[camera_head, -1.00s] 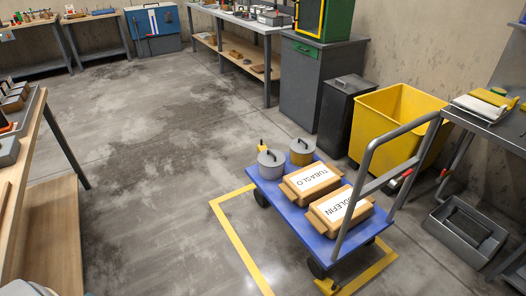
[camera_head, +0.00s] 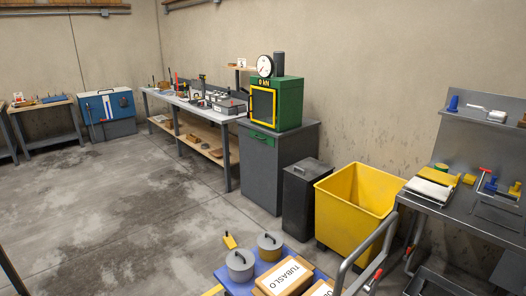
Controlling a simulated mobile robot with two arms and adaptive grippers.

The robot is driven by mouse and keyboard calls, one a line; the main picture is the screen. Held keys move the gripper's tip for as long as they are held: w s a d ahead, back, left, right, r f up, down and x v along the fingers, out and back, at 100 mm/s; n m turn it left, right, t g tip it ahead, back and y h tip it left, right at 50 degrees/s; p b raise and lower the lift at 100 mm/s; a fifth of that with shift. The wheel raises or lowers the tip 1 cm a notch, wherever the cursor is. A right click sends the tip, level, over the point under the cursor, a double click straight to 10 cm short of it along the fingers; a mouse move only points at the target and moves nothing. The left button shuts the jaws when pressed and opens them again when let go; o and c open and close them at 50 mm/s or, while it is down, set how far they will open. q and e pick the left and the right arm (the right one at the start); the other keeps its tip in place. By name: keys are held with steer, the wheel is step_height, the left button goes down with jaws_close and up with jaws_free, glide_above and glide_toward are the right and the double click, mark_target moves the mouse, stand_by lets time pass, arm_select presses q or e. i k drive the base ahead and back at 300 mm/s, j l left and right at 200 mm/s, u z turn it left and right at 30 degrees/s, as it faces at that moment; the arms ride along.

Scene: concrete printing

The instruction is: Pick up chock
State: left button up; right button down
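A small yellow piece that looks like a chock (camera_head: 230,240) rests on the floor behind the blue cart (camera_head: 232,289), at the cart's far left corner. It has a small upright part on top; its exact shape is too small to tell. The cart carries two grey lidded pots, a left one (camera_head: 240,265) and a right one (camera_head: 269,246), and two brown packages, one labelled TUBASLO (camera_head: 284,277). The cart's wheels are out of view. Neither of my grippers shows.
A yellow bin (camera_head: 350,203) and a dark bin (camera_head: 303,197) stand behind and right of the cart. A grey cabinet (camera_head: 265,170) bears a green machine. The floor at left (camera_head: 120,215) is clear.

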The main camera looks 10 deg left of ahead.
mark_target(228, 239)
steer(key=i+j+u, duration=0.6)
steer(key=i+u, duration=0.75)
steer(key=i+j, duration=0.1)
steer(key=i, duration=1.6)
steer(key=i+z, duration=0.4)
steer(key=i+j+z, duration=0.25)
steer(key=i+z, duration=0.2)
